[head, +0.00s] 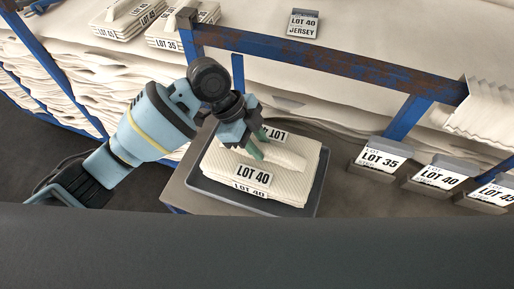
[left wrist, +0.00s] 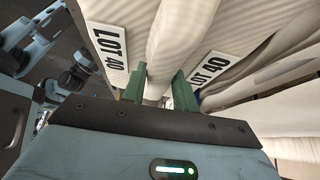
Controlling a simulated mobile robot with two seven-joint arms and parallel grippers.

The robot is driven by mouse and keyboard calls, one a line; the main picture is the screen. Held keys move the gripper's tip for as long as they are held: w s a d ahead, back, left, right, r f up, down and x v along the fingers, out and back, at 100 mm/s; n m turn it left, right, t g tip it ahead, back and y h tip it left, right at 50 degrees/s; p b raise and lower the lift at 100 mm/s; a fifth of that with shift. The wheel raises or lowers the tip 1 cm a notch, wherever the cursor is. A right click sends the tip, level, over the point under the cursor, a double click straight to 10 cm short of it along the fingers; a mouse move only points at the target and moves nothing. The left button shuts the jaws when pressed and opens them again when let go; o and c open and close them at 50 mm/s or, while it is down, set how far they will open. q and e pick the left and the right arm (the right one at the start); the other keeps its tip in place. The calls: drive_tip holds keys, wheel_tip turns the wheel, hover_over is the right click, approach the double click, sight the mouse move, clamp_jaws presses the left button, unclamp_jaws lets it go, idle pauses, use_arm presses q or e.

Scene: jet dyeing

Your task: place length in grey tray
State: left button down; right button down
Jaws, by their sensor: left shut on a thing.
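The cream fabric length (head: 297,184), with LOT 40 labels, sits over the grey tray (head: 205,186). The tray's dark rim shows around its left and front sides. My left gripper (head: 257,143) comes down on the length from above and is shut on its raised cream ridge. In the left wrist view the green fingers (left wrist: 156,85) stand on either side of the ridge (left wrist: 172,45), between two LOT 40 labels. I cannot tell whether the length rests fully on the tray floor.
A blue, rusted rail (head: 330,65) runs behind the tray. Label stands LOT 35 (head: 380,160) and LOT 40 (head: 438,177) are at the right. A LOT 40 JERSEY sign (head: 303,24) stands behind.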

use_arm(q)
drive_tip(key=shift+a+f, duration=0.1)
drive_tip(key=shift+f, duration=1.25)
drive_tip(key=c, duration=1.1)
unclamp_jaws()
drive_tip(key=shift+f, duration=0.15)
drive_tip(key=v, duration=1.2)
